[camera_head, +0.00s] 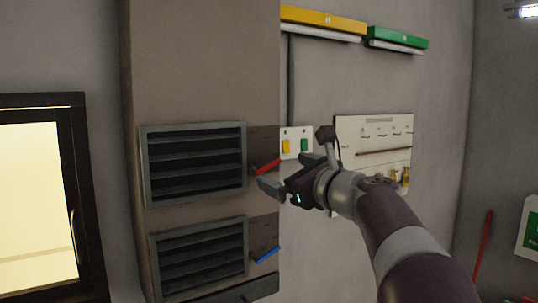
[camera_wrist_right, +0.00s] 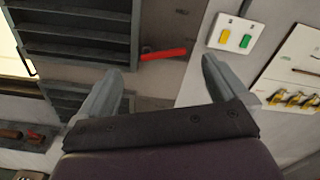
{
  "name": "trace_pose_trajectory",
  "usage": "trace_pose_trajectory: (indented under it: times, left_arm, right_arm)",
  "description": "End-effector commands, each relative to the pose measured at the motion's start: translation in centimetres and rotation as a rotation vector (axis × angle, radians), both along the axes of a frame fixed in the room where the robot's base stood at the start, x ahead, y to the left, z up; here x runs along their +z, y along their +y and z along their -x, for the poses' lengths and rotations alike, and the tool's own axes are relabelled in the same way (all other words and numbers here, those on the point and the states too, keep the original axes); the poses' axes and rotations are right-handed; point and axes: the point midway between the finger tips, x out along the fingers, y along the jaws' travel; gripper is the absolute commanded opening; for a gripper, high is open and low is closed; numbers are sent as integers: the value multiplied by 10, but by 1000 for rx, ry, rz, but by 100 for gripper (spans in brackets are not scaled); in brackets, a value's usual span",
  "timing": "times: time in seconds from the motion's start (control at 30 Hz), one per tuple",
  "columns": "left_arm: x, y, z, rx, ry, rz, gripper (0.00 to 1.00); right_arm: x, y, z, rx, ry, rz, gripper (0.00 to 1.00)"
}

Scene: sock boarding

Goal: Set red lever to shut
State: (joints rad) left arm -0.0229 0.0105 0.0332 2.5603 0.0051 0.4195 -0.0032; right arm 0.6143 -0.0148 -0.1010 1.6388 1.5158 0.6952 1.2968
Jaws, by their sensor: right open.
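The red lever (camera_head: 267,167) sticks out beside the upper vent, on the right side of the brown column. In the head view it tilts up to the right. In the right wrist view the red lever (camera_wrist_right: 164,54) lies beyond the fingertips, nearer the left finger in the picture. My right gripper (camera_head: 285,172) is open and empty, just right of and below the lever, and its fingers show apart in the right wrist view (camera_wrist_right: 162,65). I see no contact with the lever. My left gripper is not in view.
The upper vent (camera_head: 195,162) and lower vent (camera_head: 203,258) have slatted fronts. A blue lever (camera_head: 268,255) sits beside the lower one. A switch plate (camera_head: 296,133) with yellow and green switches is on the wall behind my right gripper. A white panel (camera_head: 350,135) hangs further right.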

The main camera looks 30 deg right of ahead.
Motion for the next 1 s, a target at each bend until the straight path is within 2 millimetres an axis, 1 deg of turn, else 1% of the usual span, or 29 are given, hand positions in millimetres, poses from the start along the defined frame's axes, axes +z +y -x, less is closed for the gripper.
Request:
trace_pose_trajectory:
  times: [0.03,0.1,0.23,0.3,0.4,0.6,0.63,0.67,0.7,0.8,1.0]
  left_arm:
    - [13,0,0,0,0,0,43]
    - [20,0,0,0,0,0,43]
    - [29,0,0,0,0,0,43]
    - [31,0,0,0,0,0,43]
    - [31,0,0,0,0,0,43]
    - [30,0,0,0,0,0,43]
    - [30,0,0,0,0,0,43]
    - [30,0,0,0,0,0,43]
    - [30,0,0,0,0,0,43]
    - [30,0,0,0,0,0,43]
    - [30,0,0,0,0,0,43]
  right_arm:
    - [6,2,-13,4,5,-4,100]
    - [5,3,-29,3,4,-3,100]
    - [3,4,-51,1,3,-1,100]
    - [2,5,-57,0,2,1,100]
    - [0,5,-62,-1,2,1,100]
    - [-1,5,-62,-2,1,2,100]
    - [-1,5,-62,-2,1,2,97]
    - [-1,5,-62,-2,1,2,87]
    - [-1,5,-62,-2,1,2,74]
    - [-1,5,-62,-2,1,2,45]
    - [-1,4,-62,-3,2,4,45]
